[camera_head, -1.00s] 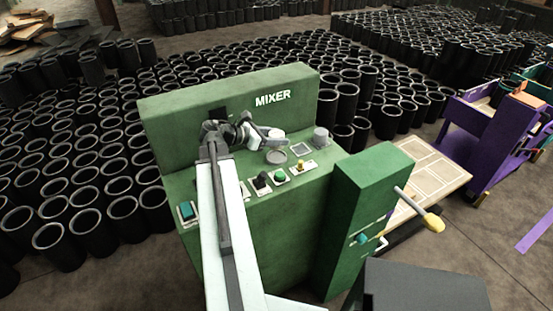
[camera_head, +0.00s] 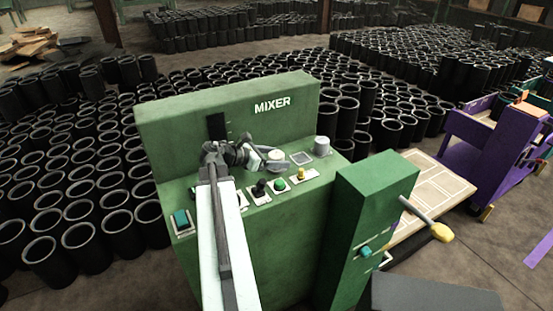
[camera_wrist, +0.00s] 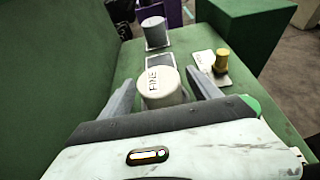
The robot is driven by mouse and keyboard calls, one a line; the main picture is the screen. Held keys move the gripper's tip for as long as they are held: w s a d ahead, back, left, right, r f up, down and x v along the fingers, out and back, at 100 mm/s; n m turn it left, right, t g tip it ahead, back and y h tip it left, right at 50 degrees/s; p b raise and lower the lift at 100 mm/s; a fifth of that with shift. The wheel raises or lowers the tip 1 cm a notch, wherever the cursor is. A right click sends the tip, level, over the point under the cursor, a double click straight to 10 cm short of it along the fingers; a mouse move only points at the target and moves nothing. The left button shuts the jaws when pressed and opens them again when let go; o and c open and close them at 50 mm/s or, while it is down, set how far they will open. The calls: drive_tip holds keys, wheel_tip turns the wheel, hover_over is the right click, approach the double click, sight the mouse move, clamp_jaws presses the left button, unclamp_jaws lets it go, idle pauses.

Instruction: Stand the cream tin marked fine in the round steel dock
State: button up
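The cream tin marked FINE (camera_wrist: 160,88) is upright between the fingers of my gripper (camera_wrist: 163,80) in the wrist view. A narrow green gap shows on each side of it, so the fingers look open around it. In the head view the tin (camera_head: 276,155) stands at the round steel dock (camera_head: 277,166), whose grey edge shows just below it. Whether the tin's base is fully seated is too small to tell. My gripper (camera_head: 262,153) is low over the green mixer top there.
A grey tin (camera_head: 322,145) stands on the mixer top behind a square pad (camera_head: 301,158). The mixer's back panel (camera_head: 230,110) rises behind.

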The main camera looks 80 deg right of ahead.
drive_tip(key=shift+r, duration=0.1)
drive_tip(key=shift+w+a+r+p, duration=0.1)
drive_tip(key=shift+w+r+p, duration=0.05)
drive_tip(key=shift+r+p, duration=0.15)
drive_tip(key=p+v, duration=0.4)
drive_tip(key=v, duration=0.6)
drive_tip(key=shift+w+a, duration=0.2)
drive_tip(key=shift+w, duration=0.05)
drive_tip(key=shift+w+a+r, duration=0.1)
drive_tip(key=shift+w+a, duration=0.25)
